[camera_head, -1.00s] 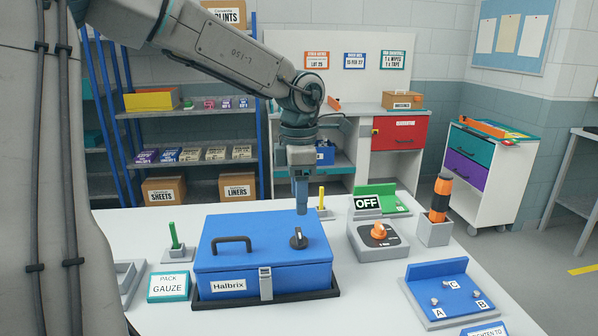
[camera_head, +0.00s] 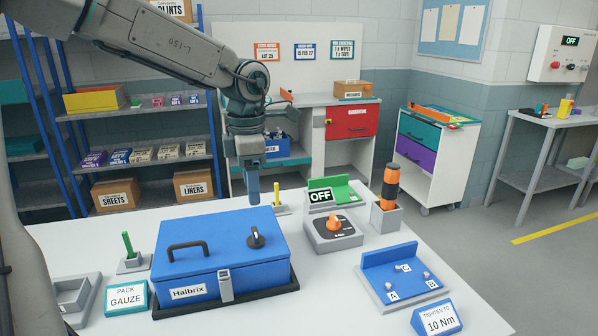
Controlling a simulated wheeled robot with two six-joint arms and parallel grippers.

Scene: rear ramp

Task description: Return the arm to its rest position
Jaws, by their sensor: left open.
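My left gripper (camera_head: 253,190) points straight down at the end of my left arm, which comes in from the upper left. It hangs just above and behind the back right of the blue Halbrix case (camera_head: 205,275) and holds nothing that I can see. Its two fingers overlap from this angle. The case is closed, with a black handle (camera_head: 187,247), a black knob (camera_head: 256,238) on the lid and a grey front latch (camera_head: 225,285). My right gripper is not in view.
Near the case stand the OFF sign (camera_head: 321,196), a dial box with an orange knob (camera_head: 332,224), an orange-black tool (camera_head: 389,187) in a holder, and a blue bracket (camera_head: 389,256). A green peg (camera_head: 128,244) stands left.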

